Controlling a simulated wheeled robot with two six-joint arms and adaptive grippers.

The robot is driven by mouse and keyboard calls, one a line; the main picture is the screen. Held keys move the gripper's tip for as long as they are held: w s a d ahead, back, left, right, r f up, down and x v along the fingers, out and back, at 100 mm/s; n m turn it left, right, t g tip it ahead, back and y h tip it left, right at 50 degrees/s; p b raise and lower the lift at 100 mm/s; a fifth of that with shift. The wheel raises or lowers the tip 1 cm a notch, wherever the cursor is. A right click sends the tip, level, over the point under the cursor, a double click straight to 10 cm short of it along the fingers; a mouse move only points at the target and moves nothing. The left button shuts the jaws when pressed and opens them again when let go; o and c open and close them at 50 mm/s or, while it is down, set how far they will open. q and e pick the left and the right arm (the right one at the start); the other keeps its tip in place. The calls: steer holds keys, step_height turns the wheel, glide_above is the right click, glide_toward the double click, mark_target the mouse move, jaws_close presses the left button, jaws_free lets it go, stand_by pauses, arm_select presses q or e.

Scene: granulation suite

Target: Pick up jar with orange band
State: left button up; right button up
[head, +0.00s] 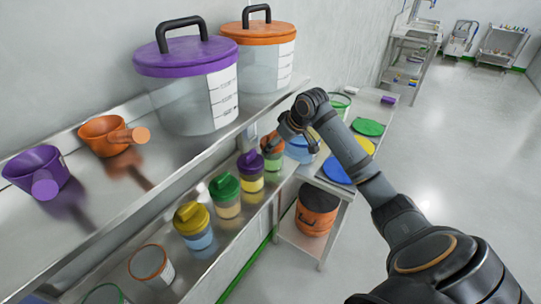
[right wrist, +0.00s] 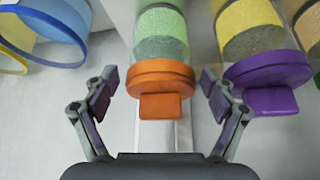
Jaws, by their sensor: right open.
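A small clear jar with an orange lid (head: 271,143) and green contents stands at the far end of a row on the lower shelf. In the right wrist view its orange lid (right wrist: 161,88) lies between my right gripper's two fingers, with gaps on both sides. My right gripper (head: 287,133) is open and empty, beside this jar's lid, and partly covers it in the head view. An open clear jar with an orange rim (head: 152,264) stands nearer, at the lower left. My left gripper is not in view.
A purple-lidded jar (head: 250,174) stands close beside the orange-lidded one; it shows in the right wrist view (right wrist: 268,82). Green-lidded (head: 225,195) and yellow-lidded (head: 194,229) jars follow. The upper shelf holds two large tubs and two scoops. Floor at right is clear.

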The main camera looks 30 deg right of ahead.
steer(key=shift+w+f, duration=0.15)
steer(key=shift+w, duration=0.05)
steer(key=shift+w+a+f, duration=0.1)
steer(key=shift+f, duration=0.1)
steer(key=p+x, duration=0.1)
steer(key=x, duration=0.2)
steer(key=shift+a+f, duration=0.1)
steer(key=shift+f, duration=0.25)
steer(key=shift+w+f, duration=0.3)
steer(key=shift+f, duration=0.1)
steer(key=shift+s+r, duration=0.1)
steer(key=shift+s, duration=0.05)
steer(key=c, duration=0.4)
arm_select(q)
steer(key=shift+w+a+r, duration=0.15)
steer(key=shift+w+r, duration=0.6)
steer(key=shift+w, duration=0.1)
arm_select(e)
steer(key=c, duration=0.7)
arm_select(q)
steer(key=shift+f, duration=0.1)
arm_select(e)
steer(key=shift+o, duration=0.2)
steer(key=shift+r, duration=0.15)
